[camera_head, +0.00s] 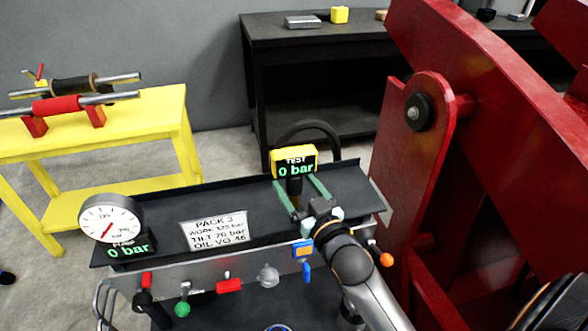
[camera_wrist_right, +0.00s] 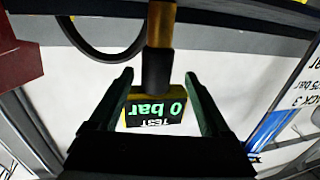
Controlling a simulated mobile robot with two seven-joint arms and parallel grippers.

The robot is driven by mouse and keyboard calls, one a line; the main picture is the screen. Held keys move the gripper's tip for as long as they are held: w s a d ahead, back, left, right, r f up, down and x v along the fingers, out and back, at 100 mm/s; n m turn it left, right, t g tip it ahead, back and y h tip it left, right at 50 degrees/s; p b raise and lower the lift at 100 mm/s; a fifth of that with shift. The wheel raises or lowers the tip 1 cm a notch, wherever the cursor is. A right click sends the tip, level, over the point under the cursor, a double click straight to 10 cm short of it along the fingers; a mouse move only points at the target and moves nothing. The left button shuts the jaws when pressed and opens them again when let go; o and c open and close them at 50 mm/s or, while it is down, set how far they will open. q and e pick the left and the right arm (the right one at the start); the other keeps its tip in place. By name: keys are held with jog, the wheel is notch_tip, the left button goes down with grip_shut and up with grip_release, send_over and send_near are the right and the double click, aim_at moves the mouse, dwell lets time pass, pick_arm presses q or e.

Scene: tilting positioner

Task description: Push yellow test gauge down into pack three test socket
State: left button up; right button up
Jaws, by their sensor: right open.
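The yellow test gauge (camera_head: 294,160) stands upright at the back of the black-topped pack, its display reading 0 bar. In the right wrist view the gauge (camera_wrist_right: 155,110) appears upside down, with its dark stem (camera_wrist_right: 158,70) above it in the picture. My right gripper (camera_head: 297,184) is open, its two green fingers either side of the stem just below the gauge head. In the right wrist view the open fingers (camera_wrist_right: 158,82) show gaps on both sides of the stem. The test socket is hidden, so I cannot tell how deep the gauge sits. My left gripper is not in view.
A round pump gauge (camera_head: 110,218) and a PACK 3 label (camera_head: 214,231) are left on the pack top. A black hose loop (camera_head: 310,125) rises behind the test gauge. The red positioner frame (camera_head: 415,170) stands close at right. A yellow bench (camera_head: 150,115) is at left.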

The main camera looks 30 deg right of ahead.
jog(key=shift+w+d, duration=0.2)
jog(key=shift+w, duration=1.1)
jog(key=shift+w+d, duration=0.15)
jog(key=shift+w, duration=1.15)
jog(key=shift+c, duration=0.3)
grip_shut()
jog(key=shift+r, duration=0.1)
